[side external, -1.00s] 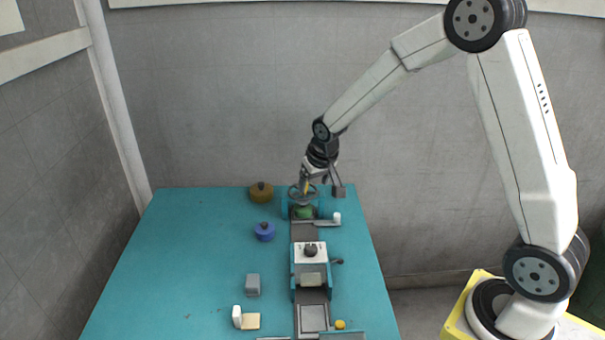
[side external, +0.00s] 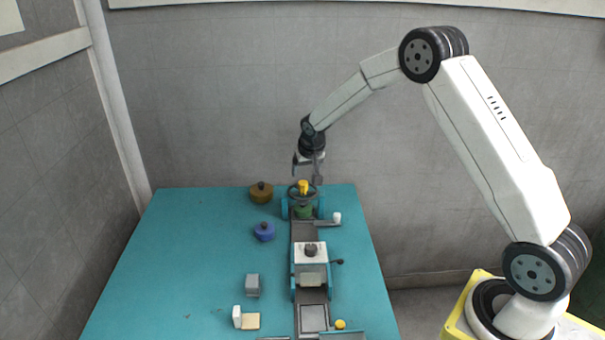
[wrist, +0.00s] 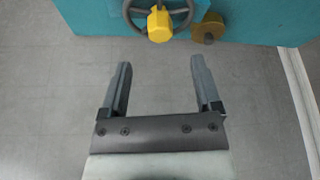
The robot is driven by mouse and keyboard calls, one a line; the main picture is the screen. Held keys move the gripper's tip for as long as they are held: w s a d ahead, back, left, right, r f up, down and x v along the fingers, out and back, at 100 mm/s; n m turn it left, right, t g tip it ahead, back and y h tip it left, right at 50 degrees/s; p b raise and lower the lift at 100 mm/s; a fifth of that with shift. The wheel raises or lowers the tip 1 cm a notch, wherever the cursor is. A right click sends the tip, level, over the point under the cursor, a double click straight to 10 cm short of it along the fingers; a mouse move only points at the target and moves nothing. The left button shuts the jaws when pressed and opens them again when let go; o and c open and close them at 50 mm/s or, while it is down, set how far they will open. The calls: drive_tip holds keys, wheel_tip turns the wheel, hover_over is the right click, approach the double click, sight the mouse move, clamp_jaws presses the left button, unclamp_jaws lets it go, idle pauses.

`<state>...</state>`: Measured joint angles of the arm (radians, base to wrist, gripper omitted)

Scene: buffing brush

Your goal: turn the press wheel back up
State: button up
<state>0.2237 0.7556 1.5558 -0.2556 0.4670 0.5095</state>
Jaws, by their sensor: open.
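The press wheel (side external: 302,193) is a dark spoked ring with a yellow knob (side external: 304,186) on it, at the far end of the grey track on the teal table. A green part (side external: 304,211) shows below the wheel. In the wrist view both fingers of my gripper (wrist: 159,62) are spread over grey floor, with the wheel beyond the tips.
A brown round pot (side external: 261,192) and a blue one (side external: 264,231) stand left of the track. A white-topped station (side external: 310,254) sits midway along it. A grey block (side external: 253,284) lies front left. The table's left side (side external: 180,260) is clear.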

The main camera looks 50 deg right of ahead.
sight(303, 183)
drive_tip(key=shift+x, duration=3.5)
clamp_jaws()
